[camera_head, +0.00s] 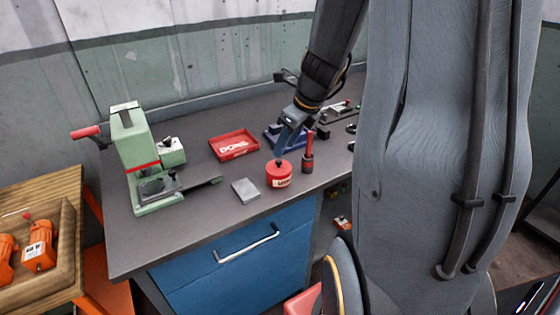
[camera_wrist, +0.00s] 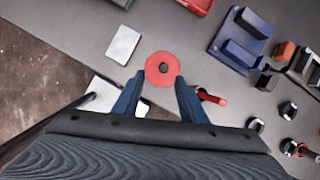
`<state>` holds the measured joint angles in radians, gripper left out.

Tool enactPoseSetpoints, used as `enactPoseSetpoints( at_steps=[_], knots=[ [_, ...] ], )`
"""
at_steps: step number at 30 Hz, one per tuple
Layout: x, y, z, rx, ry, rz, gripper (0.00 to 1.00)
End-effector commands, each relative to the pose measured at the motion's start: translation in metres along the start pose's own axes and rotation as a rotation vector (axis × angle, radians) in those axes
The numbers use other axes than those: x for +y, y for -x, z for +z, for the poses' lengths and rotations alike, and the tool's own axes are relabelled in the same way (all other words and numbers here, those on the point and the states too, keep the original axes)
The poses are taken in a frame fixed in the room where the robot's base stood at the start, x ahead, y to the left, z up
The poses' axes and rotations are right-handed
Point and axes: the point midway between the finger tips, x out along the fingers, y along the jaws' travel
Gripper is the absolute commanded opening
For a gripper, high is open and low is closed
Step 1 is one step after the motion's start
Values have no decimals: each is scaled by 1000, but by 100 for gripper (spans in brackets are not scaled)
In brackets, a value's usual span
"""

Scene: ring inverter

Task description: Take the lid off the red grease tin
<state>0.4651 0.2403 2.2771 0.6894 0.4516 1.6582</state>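The red grease tin (camera_head: 279,181) stands upright near the front edge of the grey bench, with a pale label on its side. Its red lid (camera_head: 271,167) appears to be on top, with a small dark knob in the middle. In the wrist view the round lid (camera_wrist: 152,74) is seen from above, just beyond and between my fingertips. My gripper (camera_wrist: 156,85) is open and empty, its two blue fingers apart. In the head view my gripper (camera_head: 279,155) points down just over the tin; whether it touches the knob I cannot tell.
A red-handled tool (camera_head: 308,160) stands close right of the tin. A grey block (camera_head: 245,191) lies left of it, and a red tray (camera_head: 234,144) behind. A blue holder (camera_wrist: 241,40) is behind right. A green press (camera_head: 136,160) stands at the bench's left.

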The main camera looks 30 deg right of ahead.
Motion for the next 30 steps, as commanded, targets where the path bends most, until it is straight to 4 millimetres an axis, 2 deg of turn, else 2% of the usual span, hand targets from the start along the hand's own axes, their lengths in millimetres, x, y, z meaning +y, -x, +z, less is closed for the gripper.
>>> enactPoseSetpoints(
  at_steps=[3, 11, 21, 30],
  knots=[
    [-7, -2, 0, -7, -67, -6, 38],
    [-7, -28, 0, -7, -71, -6, 38],
    [-7, -71, 0, -7, -68, -6, 38],
    [-8, -76, 1, -8, -67, -7, 38]
  ],
)
